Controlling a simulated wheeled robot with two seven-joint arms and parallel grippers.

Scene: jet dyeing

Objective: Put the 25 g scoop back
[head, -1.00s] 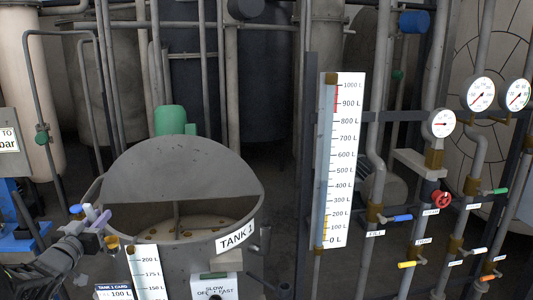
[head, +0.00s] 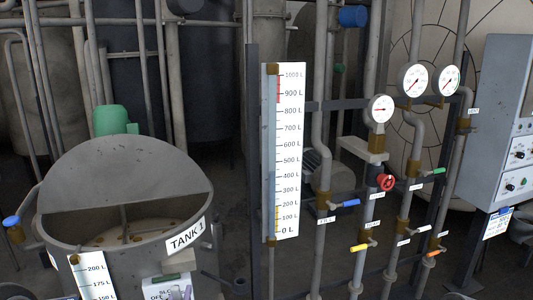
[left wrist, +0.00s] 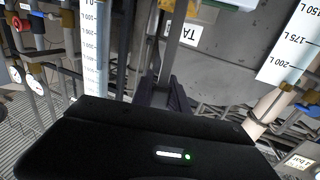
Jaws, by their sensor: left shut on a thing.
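The scoop's bowl and any size marking cannot be made out. No resting place for the scoop can be picked out. My right gripper is in neither view.
Tank 1 (head: 75,228) stands open at the left with a white litre scale (head: 93,278) on its front. A tall level gauge (head: 289,150) stands right of it. Pipes with a red valve wheel (head: 386,182), coloured handles and dials follow. A grey control cabinet (head: 497,110) is at the far right.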

